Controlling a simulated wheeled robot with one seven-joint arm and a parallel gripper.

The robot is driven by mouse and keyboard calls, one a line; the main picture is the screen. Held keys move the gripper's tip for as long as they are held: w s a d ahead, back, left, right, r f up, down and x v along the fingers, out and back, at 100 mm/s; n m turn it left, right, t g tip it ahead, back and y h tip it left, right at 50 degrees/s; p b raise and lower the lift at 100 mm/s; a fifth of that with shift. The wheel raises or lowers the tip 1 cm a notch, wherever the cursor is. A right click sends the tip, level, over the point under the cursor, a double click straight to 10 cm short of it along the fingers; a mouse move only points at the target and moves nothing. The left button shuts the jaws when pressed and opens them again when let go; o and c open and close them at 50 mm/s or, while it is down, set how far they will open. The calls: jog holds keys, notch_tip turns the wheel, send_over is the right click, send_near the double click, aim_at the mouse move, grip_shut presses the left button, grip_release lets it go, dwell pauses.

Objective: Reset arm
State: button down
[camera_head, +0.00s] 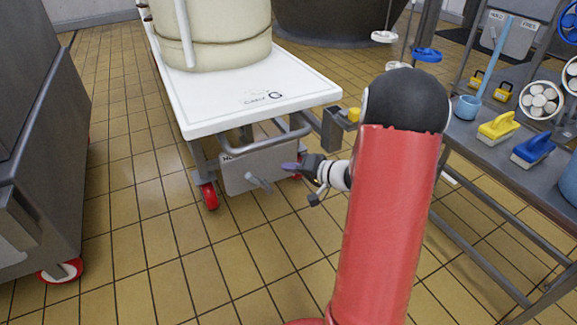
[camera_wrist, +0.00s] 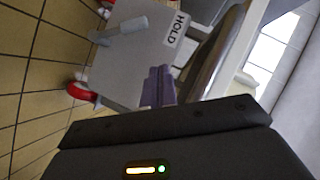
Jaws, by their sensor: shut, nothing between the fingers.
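My gripper (camera_head: 291,167) is in the middle of the head view, in front of the low end of a white-topped cart (camera_head: 300,88). In the wrist view its purple fingers (camera_wrist: 158,86) are together, with nothing between them. Behind the fingers is a grey box or panel (camera_wrist: 130,62) with a handle and a label reading HOLD. The same grey panel (camera_head: 245,170) shows under the cart in the head view, partly behind the gripper. Whether the fingers touch it cannot be told.
A cream vat (camera_head: 225,35) stands on the cart, which has red wheels (camera_head: 208,196). A metal table (camera_head: 480,150) at right bears a yellow brush (camera_head: 497,127), a blue brush (camera_head: 532,149) and a blue scoop (camera_head: 467,107). A grey wheeled unit (camera_head: 45,130) stands at left. Tiled floor between is clear.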

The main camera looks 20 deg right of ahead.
jog(key=s+a+r+n+g+y+p, duration=0.1)
jog(key=s+a+r+n+g+p, duration=0.15)
jog(key=s+a+r+g, duration=0.35)
jog(key=s+a+r+n+g+p, duration=0.1)
jog(key=s+a+r+n+p, duration=0.15)
jog(key=s+a+r, duration=0.4)
jog(key=s+a+r+h+p, duration=0.1)
jog(key=s+r+h+p, duration=0.5)
jog(key=s+r, duration=0.6)
jog(key=shift+s+n+h, duration=0.4)
jog(key=shift+s+h, duration=0.8)
jog(key=shift+r, duration=0.1)
